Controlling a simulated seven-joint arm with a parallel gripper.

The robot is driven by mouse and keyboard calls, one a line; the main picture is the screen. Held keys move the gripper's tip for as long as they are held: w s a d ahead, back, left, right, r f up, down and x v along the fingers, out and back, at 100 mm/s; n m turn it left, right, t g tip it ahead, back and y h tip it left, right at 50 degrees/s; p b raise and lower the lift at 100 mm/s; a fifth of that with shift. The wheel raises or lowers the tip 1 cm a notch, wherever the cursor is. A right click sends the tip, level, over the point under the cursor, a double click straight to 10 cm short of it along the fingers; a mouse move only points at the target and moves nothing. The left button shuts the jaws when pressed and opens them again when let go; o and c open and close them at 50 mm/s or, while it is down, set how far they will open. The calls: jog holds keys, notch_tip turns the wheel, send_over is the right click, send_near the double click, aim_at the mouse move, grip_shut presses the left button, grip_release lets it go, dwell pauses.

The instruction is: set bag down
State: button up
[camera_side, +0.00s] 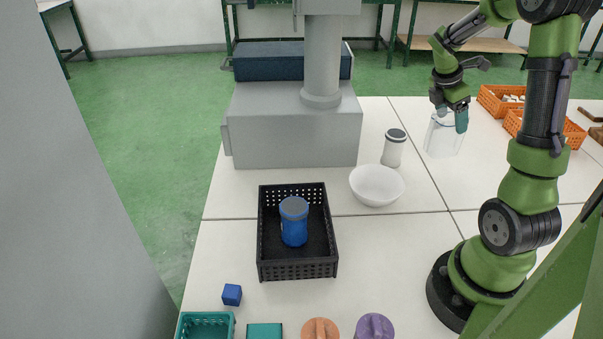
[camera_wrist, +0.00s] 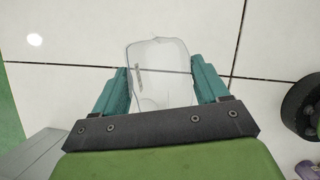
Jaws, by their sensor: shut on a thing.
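A clear, see-through bag (camera_side: 443,136) hangs below my gripper (camera_side: 449,118) at the right of the side view, over the white table. In the wrist view the bag (camera_wrist: 160,75) lies between the two teal fingers of my gripper (camera_wrist: 163,85), which are shut on it. The table shows through the bag. I cannot tell for sure whether its lower end touches the table.
A white bowl (camera_side: 377,186) and a white jar with a dark lid (camera_side: 394,148) stand left of the bag. A black crate (camera_side: 298,271) holds a blue container (camera_side: 293,222). Orange crates (camera_side: 490,101) stand at the right. The table front of the bag is clear.

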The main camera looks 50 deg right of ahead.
jog(key=s+a+r+m, duration=0.2)
jog(key=s+a, duration=0.3)
jog(key=a, duration=0.3)
notch_tip(320, 180, down, 8)
jog(key=shift+s+a+m+g+y, duration=0.2)
jog(key=shift+s+m+g+y, duration=0.1)
jog(key=shift+s+g+y, duration=0.15)
jog(key=shift+f, duration=0.25)
jog(key=o, duration=1)
